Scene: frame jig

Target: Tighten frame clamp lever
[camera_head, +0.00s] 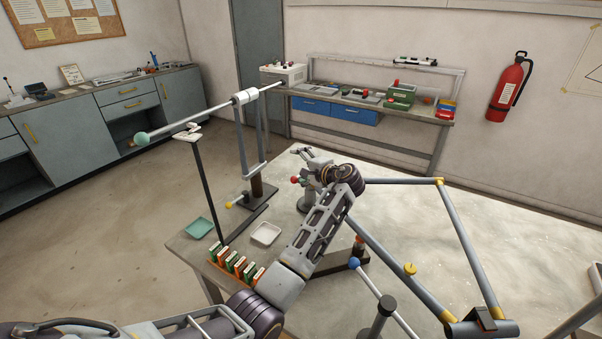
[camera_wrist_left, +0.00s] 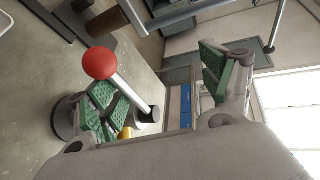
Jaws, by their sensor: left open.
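A lever with a red ball end (camera_head: 295,180) stands at the far left part of the frame table. In the left wrist view its red ball (camera_wrist_left: 101,63) and silver rod overlap the green-padded finger at the left; I cannot tell whether they touch. My left gripper (camera_head: 308,165) is open close to this lever, and its two fingers spread wide in the left wrist view (camera_wrist_left: 160,80). The clamp body under the lever is partly hidden by the gripper and arm. A grey tube frame (camera_head: 467,245) with yellow joints lies on the table to the right. My right gripper is out of view.
A blue-knobbed rod (camera_head: 354,264), a white tray (camera_head: 266,233), a teal tray (camera_head: 199,228) and a row of green and red items (camera_head: 236,265) lie nearby. The table's right middle (camera_head: 400,210) is clear.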

